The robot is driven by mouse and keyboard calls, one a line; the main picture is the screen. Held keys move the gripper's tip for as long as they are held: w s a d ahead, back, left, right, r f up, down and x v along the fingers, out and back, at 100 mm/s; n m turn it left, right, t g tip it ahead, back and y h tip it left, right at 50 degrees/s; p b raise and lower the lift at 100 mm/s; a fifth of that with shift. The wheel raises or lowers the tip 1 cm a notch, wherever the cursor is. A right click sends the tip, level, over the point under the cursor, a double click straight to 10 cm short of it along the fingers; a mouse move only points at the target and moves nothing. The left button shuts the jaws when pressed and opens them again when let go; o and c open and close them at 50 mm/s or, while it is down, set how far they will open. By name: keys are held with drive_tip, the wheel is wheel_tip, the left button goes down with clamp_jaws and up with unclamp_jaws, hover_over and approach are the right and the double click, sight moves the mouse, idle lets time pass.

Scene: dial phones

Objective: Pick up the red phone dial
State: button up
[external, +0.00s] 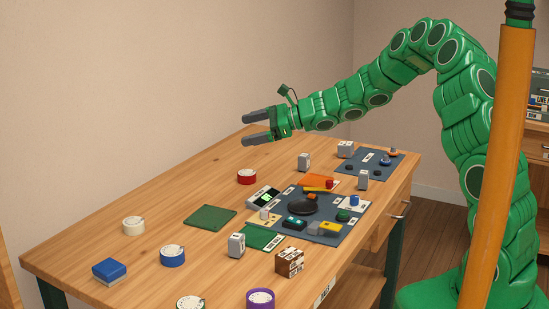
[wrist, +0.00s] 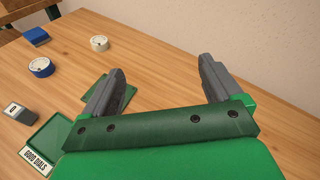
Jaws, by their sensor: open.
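The red phone dial (external: 247,177) lies flat on the wooden table in the external view, a short round piece with a red side and a pale top. It does not show in the wrist view. My gripper (external: 249,128) is open and empty, above the table. In the external view it appears above the red dial in the picture, clearly apart from it. The wrist view shows the two grey fingers (wrist: 162,66) spread, with nothing between them.
A cream dial (external: 133,226), a blue dial (external: 172,255) and a purple dial (external: 260,299) stand on the table. A blue box (external: 110,271) lies at left. A green mat (external: 210,217) and a "GOOD DIALS" tray (wrist: 38,161) are nearby. Small parts crowd a dark mat (external: 338,222).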

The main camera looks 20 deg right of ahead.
drive_tip(key=w+d+f+m+t+h, duration=0.2)
drive_tip(key=w+d+f+m, duration=0.15)
drive_tip(key=w+f, duration=0.35)
drive_tip(key=m+t+h, duration=0.2)
drive_tip(key=m, duration=0.3)
approach(251, 173)
drive_tip(key=x, duration=0.4)
drive_tip(key=shift+w+d+r+n, duration=0.1)
drive_tip(key=shift+w+r+n, duration=0.05)
drive_tip(key=shift+n, duration=0.1)
drive_tip(key=shift+x, duration=3.25)
drive_tip(key=shift+w+a+f, duration=0.2)
drive_tip(key=shift+a+f, duration=0.1)
drive_tip(key=shift+a, duration=0.25)
drive_tip(key=c, duration=1.1)
drive_tip(key=shift+c, duration=0.2)
